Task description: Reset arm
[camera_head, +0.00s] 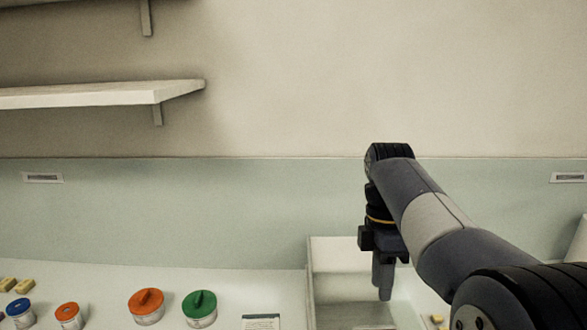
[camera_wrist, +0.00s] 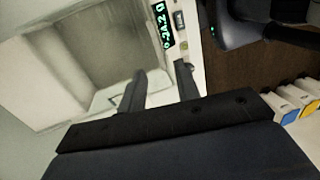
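My arm reaches in from the right in the head view, with my gripper (camera_head: 384,290) pointing down in front of a pale open-fronted box (camera_head: 322,285) on the counter. In the wrist view my gripper (camera_wrist: 160,84) shows two dark fingers apart with nothing between them. The pale box interior (camera_wrist: 95,45) lies beyond the fingers, beside a green-lit digital display (camera_wrist: 165,25). I cannot tell whether the fingertips are inside the box or above it.
Jars with orange (camera_head: 147,304), green (camera_head: 199,308) and blue (camera_head: 18,309) lids stand on the counter at left. Yellow blocks (camera_head: 14,285) lie at far left. A shelf (camera_head: 100,95) is above. White containers (camera_wrist: 295,98) show at right in the wrist view.

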